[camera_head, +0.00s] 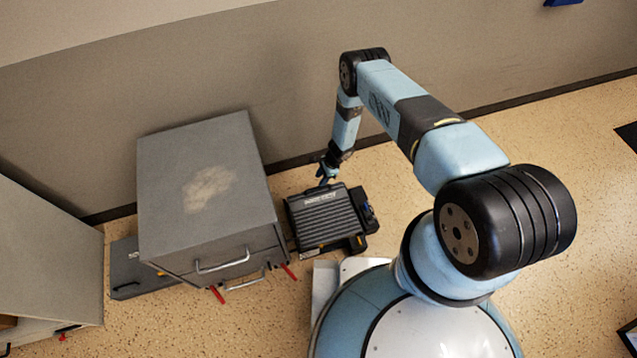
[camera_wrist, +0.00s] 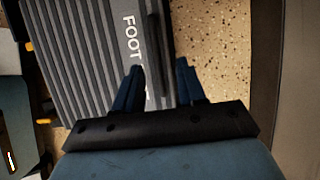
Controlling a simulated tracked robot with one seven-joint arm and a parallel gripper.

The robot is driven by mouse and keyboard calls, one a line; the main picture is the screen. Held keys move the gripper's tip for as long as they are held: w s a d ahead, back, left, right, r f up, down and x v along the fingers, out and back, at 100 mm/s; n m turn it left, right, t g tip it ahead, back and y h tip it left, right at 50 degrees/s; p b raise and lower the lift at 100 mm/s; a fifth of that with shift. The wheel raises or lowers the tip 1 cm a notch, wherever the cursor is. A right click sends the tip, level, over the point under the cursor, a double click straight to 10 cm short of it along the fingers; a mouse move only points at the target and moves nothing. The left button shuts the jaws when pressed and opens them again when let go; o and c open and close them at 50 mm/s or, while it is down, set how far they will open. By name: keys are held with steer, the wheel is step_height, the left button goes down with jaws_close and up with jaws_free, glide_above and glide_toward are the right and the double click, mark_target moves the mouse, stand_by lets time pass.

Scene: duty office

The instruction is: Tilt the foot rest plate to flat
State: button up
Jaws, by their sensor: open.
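The foot rest has a dark grey ribbed plate (camera_head: 322,216) and stands on the floor between the grey cabinet and my base. Its plate also fills the left half of the wrist view (camera_wrist: 82,60), with the white lettering "FOOT" near its edge. My gripper (camera_head: 326,172) is at the plate's wall-side edge. In the wrist view its two blue fingers (camera_wrist: 160,85) are apart. The edge of the plate and a dark upright strip (camera_wrist: 154,50) show between the fingers. I cannot tell whether the fingers touch the plate. The plate's exact tilt is hard to judge from above.
A grey drawer cabinet (camera_head: 208,195) with metal handles and red tabs stands left of the foot rest. A dark flat case (camera_head: 135,272) lies beyond it. Another grey cabinet (camera_head: 45,265) is at far left. The wall (camera_head: 290,75) is behind my gripper.

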steer(key=v, duration=0.8)
steer(key=shift+w, duration=0.15)
steer(key=shift+a, duration=0.2)
